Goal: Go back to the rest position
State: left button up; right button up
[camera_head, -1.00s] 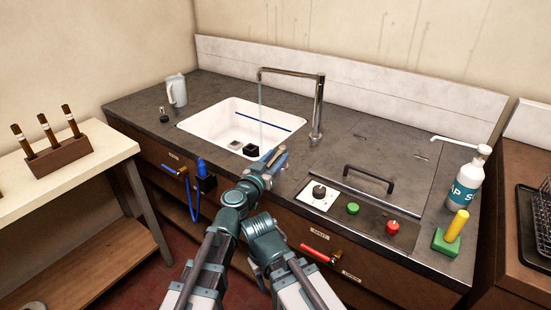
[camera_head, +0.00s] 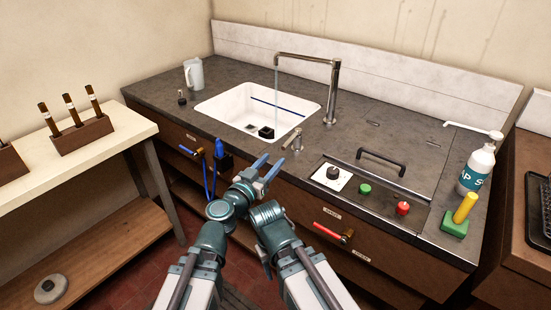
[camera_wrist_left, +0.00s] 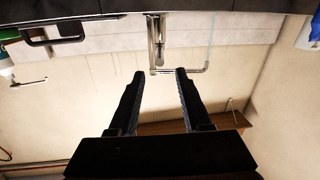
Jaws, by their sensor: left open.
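My left gripper (camera_head: 268,166) is open and empty in front of the counter's front edge, below the sink. Its two blue fingers point up and right, a little apart from a small metal lever (camera_head: 292,139) beside the sink. In the left wrist view, two dark fingers (camera_wrist_left: 160,74) stand apart with nothing between them but the distant wall and tap. My right arm (camera_head: 275,235) is folded close beside the left arm. I cannot make out its gripper.
A white sink (camera_head: 215,104) holds a black block (camera_head: 266,132) under the running tap (camera_head: 334,92). A soap bottle (camera_head: 478,168) and green-yellow brush (camera_head: 460,217) stand at right. A side table (camera_head: 25,165) is at left.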

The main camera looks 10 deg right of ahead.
pick_arm(q)
jog(key=shift+s+a, duration=0.25)
jog(key=shift+s, duration=0.1)
pick_arm(e)
jog(key=shift+s+a, duration=0.15)
jog(key=shift+s, duration=0.2)
